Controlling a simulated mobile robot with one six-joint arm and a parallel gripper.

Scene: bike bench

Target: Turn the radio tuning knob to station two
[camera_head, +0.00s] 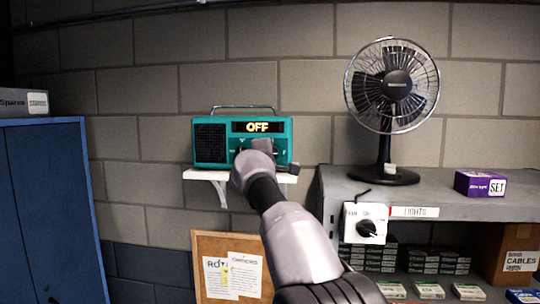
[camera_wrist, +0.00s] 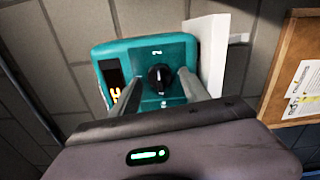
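The teal radio (camera_head: 210,143) stands on a white wall shelf (camera_head: 200,174), and its display (camera_head: 257,127) reads OFF. In the wrist view the radio (camera_wrist: 185,50) appears turned, with its round black tuning knob (camera_wrist: 160,78) near the middle. Small white marks sit around the knob; they are too small to read surely. My gripper (camera_wrist: 160,76) is open, with one finger on each side of the knob and gaps visible between. I cannot tell how deep the fingertips reach. In the head view my gripper (camera_head: 257,150) covers the knob.
A black fan (camera_head: 385,148) and purple box (camera_head: 480,184) stand on the grey bench (camera_head: 440,205) at right. A LIGHTS switch box (camera_head: 365,224) is on its front. A cork board (camera_head: 207,290) hangs below the shelf. A blue cabinet (camera_head: 50,205) stands left.

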